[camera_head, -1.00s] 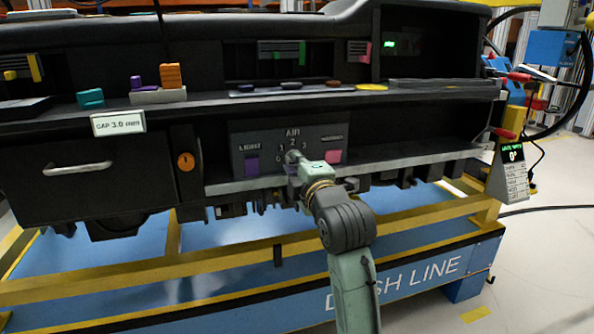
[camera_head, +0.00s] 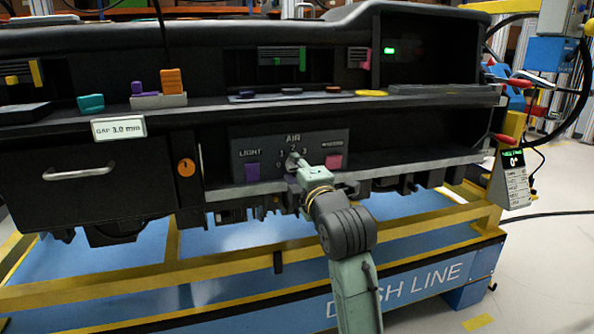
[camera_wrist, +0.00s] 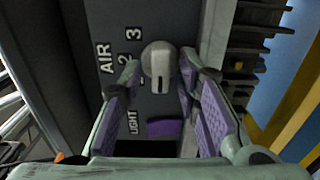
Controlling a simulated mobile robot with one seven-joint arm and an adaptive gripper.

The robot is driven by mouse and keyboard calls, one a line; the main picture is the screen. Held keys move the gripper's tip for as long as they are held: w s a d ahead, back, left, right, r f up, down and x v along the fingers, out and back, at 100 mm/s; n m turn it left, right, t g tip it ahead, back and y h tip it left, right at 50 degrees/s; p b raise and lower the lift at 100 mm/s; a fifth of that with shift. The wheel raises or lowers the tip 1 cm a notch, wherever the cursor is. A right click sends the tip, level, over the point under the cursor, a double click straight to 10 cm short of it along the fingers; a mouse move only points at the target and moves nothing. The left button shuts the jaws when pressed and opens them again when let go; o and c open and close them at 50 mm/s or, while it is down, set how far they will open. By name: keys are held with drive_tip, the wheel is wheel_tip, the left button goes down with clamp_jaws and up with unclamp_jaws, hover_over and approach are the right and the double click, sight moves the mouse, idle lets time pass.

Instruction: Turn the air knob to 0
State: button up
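The air knob is a rounded grey knob (camera_wrist: 160,60) on the dark control panel (camera_head: 255,138), below the word AIR and among the numbers 0 to 3. In the wrist view the 1, 2 and 3 show beside it, and a dark slot marks its lower part. Small gaps seem to show beside the knob; contact is unclear.
A purple LIGHT button (camera_head: 252,172) sits left of the knob and a pink button (camera_head: 333,161) right of it. A shelf edge (camera_head: 240,190) runs just below the panel. A drawer (camera_head: 90,185) is at the left. A handheld display (camera_head: 513,175) reading 0° hangs at the right.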

drive_tip(key=v, duration=1.2)
